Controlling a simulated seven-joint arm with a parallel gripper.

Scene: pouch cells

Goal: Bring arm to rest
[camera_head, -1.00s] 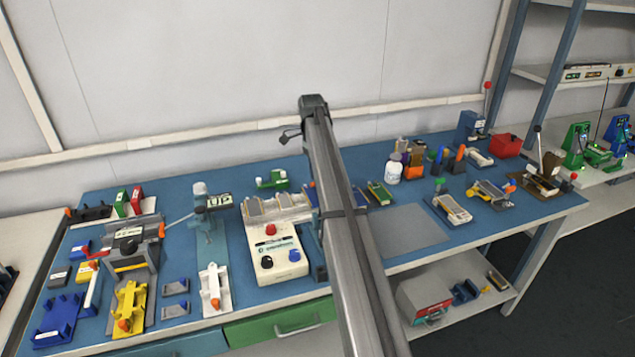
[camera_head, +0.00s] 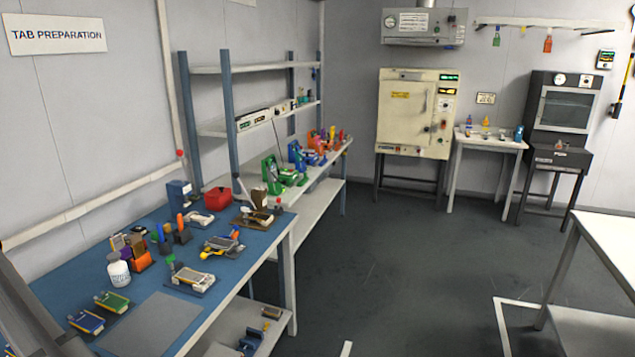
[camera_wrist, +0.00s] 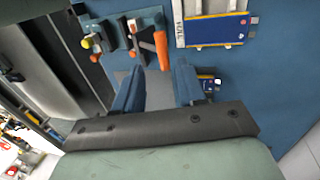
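My gripper (camera_wrist: 158,87) shows in the wrist view as two blue fingers standing apart, with nothing seen held between them. Beyond the fingers is a blue surface (camera_wrist: 275,60). A tool with an orange handle (camera_wrist: 161,48) lies past the gap, and a flat white-and-blue item (camera_wrist: 213,30) lies at upper right. In the head view only a dark part of my arm shows at the lower left edge. My gripper is out of that view.
The blue-topped bench (camera_head: 222,281) carries a white bottle (camera_head: 118,269), pouch-cell fixtures, a red box (camera_head: 217,198) and a grey mat (camera_head: 150,327). A shelf rack stands behind. A cream oven (camera_head: 405,105) is against the far wall. Open floor (camera_head: 400,255) lies right of the bench.

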